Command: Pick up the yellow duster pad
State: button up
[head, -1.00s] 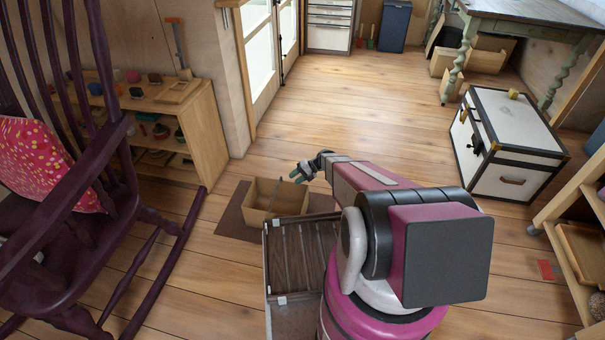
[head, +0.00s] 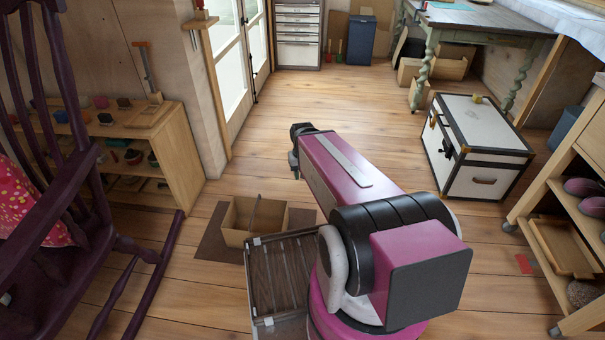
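A small yellow item (head: 477,99) lies on top of the white trunk (head: 490,142) with dark edging, at the right. It may be the duster pad, but it is too small to make out its shape. My gripper (head: 294,163) is at the far end of my pink arm, left of the trunk and well apart from it, above the floor. Its fingers are mostly hidden by the wrist, so I cannot see whether they are open or hold anything.
An open cardboard box (head: 237,234) sits on a brown mat before my base. A dark rocking chair (head: 140,255) and low wooden shelf (head: 187,165) stand left. A wooden rack (head: 575,205) stands right, a green-legged table (head: 480,22) behind the trunk. The middle floor is clear.

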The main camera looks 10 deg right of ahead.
aim_at(478, 97)
jog(key=z, duration=1.7)
jog(key=i+l, duration=0.2)
jog(key=i+u, duration=0.4)
jog(key=i, duration=0.15)
jog(key=i+l+u, duration=0.15)
jog(key=i+u, duration=0.3)
jog(key=i+l+u, duration=0.4)
jog(key=i, duration=0.25)
jog(key=i+u, duration=0.5)
jog(key=i, duration=1.3)
jog(key=i+z, duration=0.7)
jog(key=z, duration=0.25)
jog(key=i+j+z, duration=0.3)
jog(key=z, duration=0.15)
jog(key=i+z, duration=0.2)
jog(key=z, duration=0.3)
jog(key=i+j+z, duration=0.1)
jog(key=z, duration=0.4)
jog(key=i+j+z, duration=0.15)
jog(key=z, duration=0.3)
jog(key=i+j+z, duration=0.2)
jog(key=z, duration=0.3)
